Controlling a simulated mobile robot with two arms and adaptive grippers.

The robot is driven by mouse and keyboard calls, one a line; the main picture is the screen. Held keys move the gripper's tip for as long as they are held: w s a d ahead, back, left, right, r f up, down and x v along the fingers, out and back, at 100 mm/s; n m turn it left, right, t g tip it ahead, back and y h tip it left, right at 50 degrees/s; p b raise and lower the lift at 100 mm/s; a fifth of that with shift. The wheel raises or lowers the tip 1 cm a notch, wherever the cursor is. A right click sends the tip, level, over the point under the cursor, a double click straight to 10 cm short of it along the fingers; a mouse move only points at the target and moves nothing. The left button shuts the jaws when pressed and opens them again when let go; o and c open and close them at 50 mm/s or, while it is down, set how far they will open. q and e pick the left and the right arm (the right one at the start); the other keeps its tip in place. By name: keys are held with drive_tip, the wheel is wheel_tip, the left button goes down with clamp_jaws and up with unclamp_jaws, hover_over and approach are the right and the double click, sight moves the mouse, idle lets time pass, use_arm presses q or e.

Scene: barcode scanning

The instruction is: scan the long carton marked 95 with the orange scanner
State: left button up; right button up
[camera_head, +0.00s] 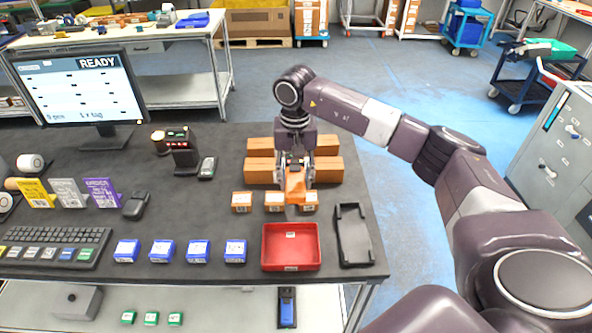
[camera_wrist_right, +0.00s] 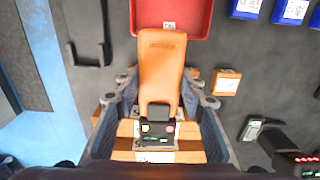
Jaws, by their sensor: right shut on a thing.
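My right gripper (camera_head: 294,172) is shut on the orange scanner (camera_head: 295,186) and holds it above the dark table (camera_head: 215,222). In the right wrist view the scanner (camera_wrist_right: 160,70) lies between the two fingers, its orange body towards the red tray and its dark end with small buttons towards my wrist. Long brown cartons (camera_head: 260,172) lie in two rows around and behind the gripper, partly hidden by it. In the right wrist view long cartons (camera_wrist_right: 185,150) lie below the scanner. I cannot read the number 95 on any of them. My left gripper is not in view.
Small orange boxes (camera_head: 242,203) stand in front of the cartons. A red tray (camera_head: 291,260), a black holder (camera_head: 353,236) and blue boxes (camera_head: 162,250) line the front. A monitor (camera_head: 82,88) reads READY. A dark device with red lights (camera_head: 182,148) stands left of the cartons.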

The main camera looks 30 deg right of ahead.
drive_tip(key=shift+f+b, duration=1.5)
drive_tip(key=shift+f, duration=1.75)
drive_tip(key=shift+s+a+f+b, duration=0.1)
drive_tip(key=shift+s+f+b, duration=0.05)
drive_tip(key=shift+f+b, duration=0.4)
drive_tip(key=shift+s+a+f+b, duration=0.1)
drive_tip(key=shift+f+b, duration=0.25)
drive_tip(key=shift+f, duration=0.25)
drive_tip(key=shift+r, duration=0.15)
drive_tip(key=shift+w+d+r+p, duration=0.15)
drive_tip(key=shift+r+p, duration=0.1)
drive_tip(key=shift+r, duration=0.3)
drive_tip(key=shift+w+d+r+p, duration=0.1)
drive_tip(key=shift+r+p, duration=0.1)
drive_tip(key=shift+r, duration=0.3)
drive_tip(key=shift+g, duration=0.3)
